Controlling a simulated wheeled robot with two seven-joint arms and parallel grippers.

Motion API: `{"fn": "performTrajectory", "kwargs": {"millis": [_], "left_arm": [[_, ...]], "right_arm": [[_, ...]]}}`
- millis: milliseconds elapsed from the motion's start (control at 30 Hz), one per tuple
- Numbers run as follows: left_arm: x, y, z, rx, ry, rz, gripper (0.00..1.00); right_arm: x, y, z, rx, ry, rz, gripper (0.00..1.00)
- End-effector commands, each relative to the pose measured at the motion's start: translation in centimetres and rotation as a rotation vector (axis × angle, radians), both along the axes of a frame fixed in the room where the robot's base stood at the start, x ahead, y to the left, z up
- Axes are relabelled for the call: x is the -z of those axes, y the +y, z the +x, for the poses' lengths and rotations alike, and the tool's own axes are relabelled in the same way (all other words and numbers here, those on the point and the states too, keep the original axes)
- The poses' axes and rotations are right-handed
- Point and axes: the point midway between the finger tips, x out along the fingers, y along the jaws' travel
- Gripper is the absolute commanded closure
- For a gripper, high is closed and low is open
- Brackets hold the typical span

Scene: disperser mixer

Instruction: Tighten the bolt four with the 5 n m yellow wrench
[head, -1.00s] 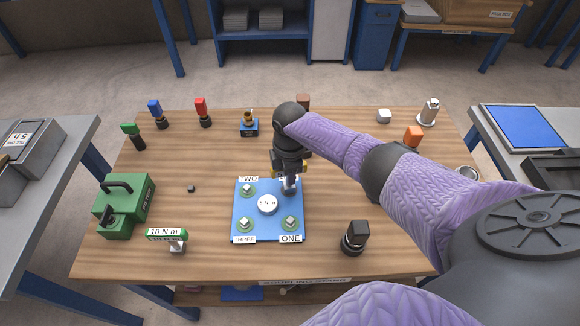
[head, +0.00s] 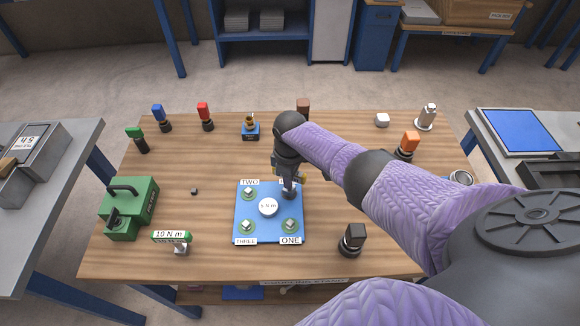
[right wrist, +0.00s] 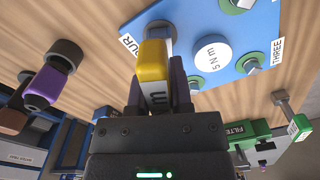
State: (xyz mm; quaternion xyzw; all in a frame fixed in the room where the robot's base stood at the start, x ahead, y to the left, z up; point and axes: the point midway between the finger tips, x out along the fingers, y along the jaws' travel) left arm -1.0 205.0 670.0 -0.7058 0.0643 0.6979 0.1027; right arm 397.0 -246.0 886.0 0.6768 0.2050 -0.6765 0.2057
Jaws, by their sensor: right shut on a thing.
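The blue plate (head: 268,236) lies on the table with a round 5 N m disc (head: 268,206) in its middle. Bolts one (head: 290,224), two (head: 249,192) and three (head: 247,225) stand near its corners. My right gripper (head: 289,182) is over the far right corner and hides the bolt four spot in the head view. In the right wrist view it is shut on the yellow wrench (right wrist: 153,62). The wrench's grey head (right wrist: 160,30) is beside the FOUR label; whether it is fully seated on the bolt I cannot tell. My left gripper is out of view.
A green case (head: 128,222) and a 10 N m wrench (head: 180,244) stand at the left. A black-topped tool (head: 352,239) stands right of the plate. Blue (head: 160,112), red (head: 205,111) and orange (head: 409,140) tools stand further back. Table left of the plate is mostly clear.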

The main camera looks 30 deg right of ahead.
Motion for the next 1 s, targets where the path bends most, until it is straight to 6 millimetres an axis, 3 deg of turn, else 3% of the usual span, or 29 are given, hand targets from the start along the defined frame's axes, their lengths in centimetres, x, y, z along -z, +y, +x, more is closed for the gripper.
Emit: {"fn": "performTrajectory", "kwargs": {"millis": [267,467,500,667,1000], "left_arm": [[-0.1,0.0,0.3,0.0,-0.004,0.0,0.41],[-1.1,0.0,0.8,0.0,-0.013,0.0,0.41],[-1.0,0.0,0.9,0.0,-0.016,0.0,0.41],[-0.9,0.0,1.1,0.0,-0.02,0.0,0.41],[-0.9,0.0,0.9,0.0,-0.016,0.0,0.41]], "right_arm": [[0.3,0.1,-0.3,0.029,0.011,0.001,1.0],[0.2,0.2,-0.4,0.359,0.012,0.001,1.0],[0.3,0.2,-0.4,0.382,0.012,0.001,0.69],[0.3,0.1,-0.2,0.376,0.007,0.0,0.36],[0.1,0.1,-0.1,0.373,0.002,0.001,0.32]]}}
